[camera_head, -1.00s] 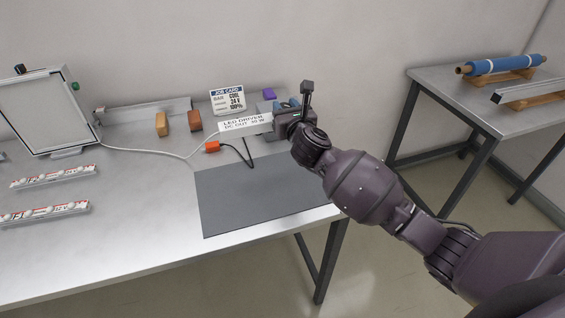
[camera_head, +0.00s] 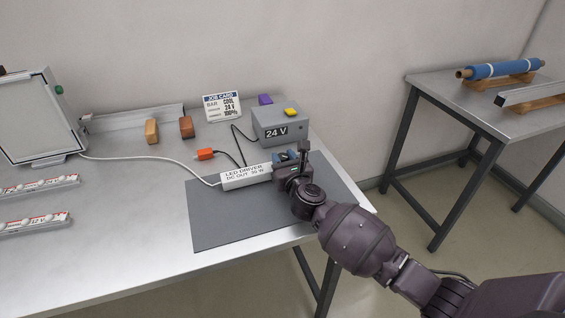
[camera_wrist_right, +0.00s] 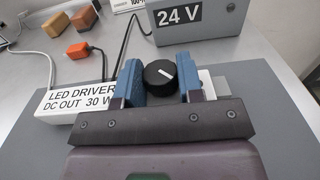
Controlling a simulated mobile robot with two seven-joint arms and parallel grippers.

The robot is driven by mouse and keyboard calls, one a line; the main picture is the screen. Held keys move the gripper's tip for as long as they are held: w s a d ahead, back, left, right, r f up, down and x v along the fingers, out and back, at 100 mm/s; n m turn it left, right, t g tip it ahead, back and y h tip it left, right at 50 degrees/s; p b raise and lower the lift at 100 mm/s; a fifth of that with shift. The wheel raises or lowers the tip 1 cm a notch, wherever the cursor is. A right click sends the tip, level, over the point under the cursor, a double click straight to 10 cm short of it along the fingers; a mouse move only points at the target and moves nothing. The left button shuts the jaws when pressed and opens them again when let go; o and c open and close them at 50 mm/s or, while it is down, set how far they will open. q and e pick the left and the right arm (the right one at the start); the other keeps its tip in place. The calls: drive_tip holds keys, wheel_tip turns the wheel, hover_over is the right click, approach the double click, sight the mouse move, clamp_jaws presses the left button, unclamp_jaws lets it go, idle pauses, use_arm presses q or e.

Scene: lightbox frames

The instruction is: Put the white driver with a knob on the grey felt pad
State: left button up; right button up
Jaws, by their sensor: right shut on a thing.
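The white driver (camera_head: 246,176), labelled "LED DRIVER DC OUT 30 W", is over the back part of the grey felt pad (camera_head: 235,220). My right gripper (camera_head: 284,158) is shut on its right end. In the right wrist view the blue fingers (camera_wrist_right: 161,82) stand on both sides of the black knob (camera_wrist_right: 160,74), and the driver (camera_wrist_right: 75,98) extends to the left. I cannot tell whether the driver touches the pad or is slightly above it. My left gripper is not in view.
A grey 24 V box (camera_head: 280,124) with a yellow button stands behind the pad. An orange connector (camera_head: 205,154), a white cable and a black cable lie nearby. Two blocks (camera_head: 186,127), a job card (camera_head: 222,107) and a light panel (camera_head: 35,118) stand farther back. The pad's front is clear.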

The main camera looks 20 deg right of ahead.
drive_tip(key=shift+f, duration=0.3)
drive_tip(key=shift+r, duration=0.2)
drive_tip(key=shift+f, duration=0.15)
drive_tip(key=o, duration=0.6)
drive_tip(key=shift+f, duration=0.1)
drive_tip(key=o, duration=0.4)
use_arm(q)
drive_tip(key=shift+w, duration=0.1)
use_arm(e)
drive_tip(key=shift+o, duration=0.2)
drive_tip(key=shift+r, duration=0.25)
drive_tip(key=s+p, duration=0.1)
drive_tip(key=s, duration=0.9)
drive_tip(key=shift+s+d+p, duration=0.2)
drive_tip(key=shift+s+p, duration=0.15)
drive_tip(key=shift+s, duration=0.05)
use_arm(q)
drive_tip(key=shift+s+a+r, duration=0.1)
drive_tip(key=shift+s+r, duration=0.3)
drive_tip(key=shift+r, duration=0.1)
use_arm(e)
drive_tip(key=shift+s, duration=0.6)
